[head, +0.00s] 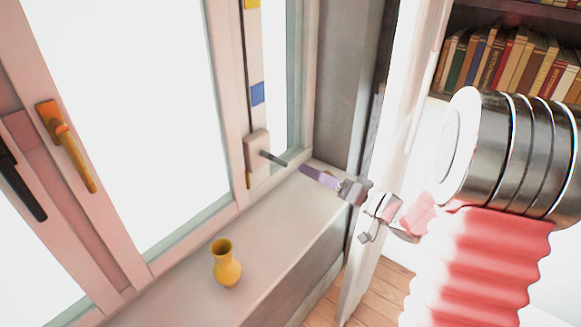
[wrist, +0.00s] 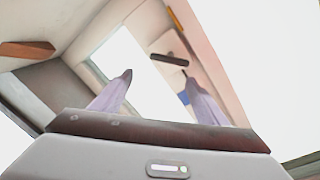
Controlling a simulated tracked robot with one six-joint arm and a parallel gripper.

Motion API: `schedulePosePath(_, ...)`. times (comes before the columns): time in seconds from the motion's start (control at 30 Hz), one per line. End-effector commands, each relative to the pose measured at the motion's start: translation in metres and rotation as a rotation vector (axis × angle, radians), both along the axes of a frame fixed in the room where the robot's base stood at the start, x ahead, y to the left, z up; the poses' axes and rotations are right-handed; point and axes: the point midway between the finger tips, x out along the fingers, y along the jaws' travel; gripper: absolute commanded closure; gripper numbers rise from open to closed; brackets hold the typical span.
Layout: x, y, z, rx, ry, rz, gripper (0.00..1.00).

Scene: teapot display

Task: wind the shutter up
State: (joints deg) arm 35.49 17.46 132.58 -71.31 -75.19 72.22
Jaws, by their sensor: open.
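A pale winder box (head: 257,150) with a short dark crank handle (head: 272,158) is mounted on the window frame in the head view. The dark handle also shows in the wrist view (wrist: 169,60), just beyond the right fingertip. Above the box runs a strip with yellow, white and blue (head: 257,94) sections. My gripper (head: 304,169) has purple fingers and is just right of the handle, apart from it. In the wrist view its fingers (wrist: 157,75) are spread and empty. I cannot make out the shutter itself; the panes are bright white.
A yellow vase (head: 226,263) stands on the window sill (head: 190,292), left of my gripper. An orange window handle (head: 66,146) and a black one (head: 20,183) are at left. A bookshelf (head: 515,65) is at upper right. The sill near the winder looks clear.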

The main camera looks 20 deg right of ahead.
Motion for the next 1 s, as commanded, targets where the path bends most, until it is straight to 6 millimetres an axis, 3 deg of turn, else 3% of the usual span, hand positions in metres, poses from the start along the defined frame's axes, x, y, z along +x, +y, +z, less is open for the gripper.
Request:
schedulePosePath(0.23, 0.023, -0.012, 0.025, -0.285, 0.001, -0.193, 0.50)
schedulePosePath(0.47, 0.021, -0.026, 0.050, -0.512, 0.054, -0.362, 0.66)
schedulePosePath(0.77, -0.017, -0.031, 0.071, -0.718, 0.204, -0.501, 0.67)
schedulePosePath(1.0, -0.070, -0.016, 0.074, -0.816, 0.370, -0.510, 0.67)
